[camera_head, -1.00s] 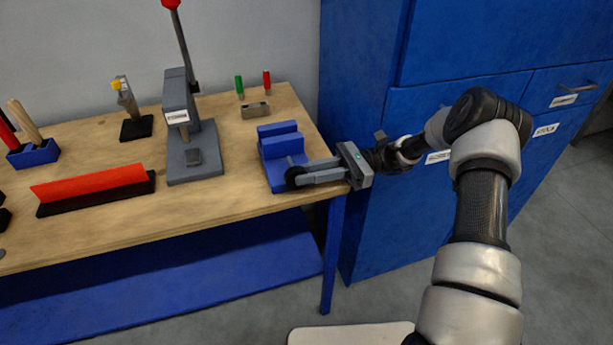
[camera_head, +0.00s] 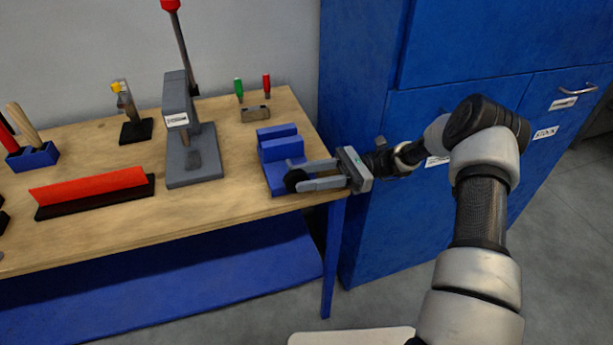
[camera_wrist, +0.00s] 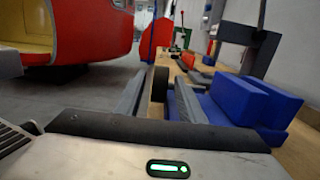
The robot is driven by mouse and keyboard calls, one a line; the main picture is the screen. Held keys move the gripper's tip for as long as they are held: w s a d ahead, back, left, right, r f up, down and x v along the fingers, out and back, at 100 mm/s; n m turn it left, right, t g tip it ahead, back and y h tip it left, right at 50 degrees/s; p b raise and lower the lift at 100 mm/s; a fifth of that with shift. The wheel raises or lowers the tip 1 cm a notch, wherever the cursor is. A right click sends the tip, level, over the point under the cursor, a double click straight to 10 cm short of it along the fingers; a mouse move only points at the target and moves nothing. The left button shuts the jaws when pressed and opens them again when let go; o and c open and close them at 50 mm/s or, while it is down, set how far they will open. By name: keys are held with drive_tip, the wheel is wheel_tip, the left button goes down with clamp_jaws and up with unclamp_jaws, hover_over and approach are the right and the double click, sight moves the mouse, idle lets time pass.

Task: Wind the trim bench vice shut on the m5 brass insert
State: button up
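The blue bench vice (camera_head: 281,152) stands at the right front corner of the wooden bench, its two blocks a narrow gap apart. A round black knob (camera_head: 295,180) is at its front; it also shows in the wrist view (camera_wrist: 160,82). My gripper (camera_head: 305,176) reaches in from the right, its fingers spread either side of the knob. In the wrist view my fingers (camera_wrist: 160,98) flank the knob with a gap visible on the right side, so it looks open. I cannot make out a brass insert in the jaws; the vice body (camera_wrist: 245,102) lies right of my fingers.
A grey arbor press (camera_head: 190,150) stands left of the vice. A small grey-brown block (camera_head: 255,113) and green and red handled tools (camera_head: 266,85) sit behind it. A red bar on a black base (camera_head: 95,190) lies further left. Blue cabinets (camera_head: 365,120) stand close on the right.

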drive_tip(key=v, duration=0.7)
drive_tip(key=shift+w+d+f, duration=0.1)
drive_tip(key=shift+d, duration=0.15)
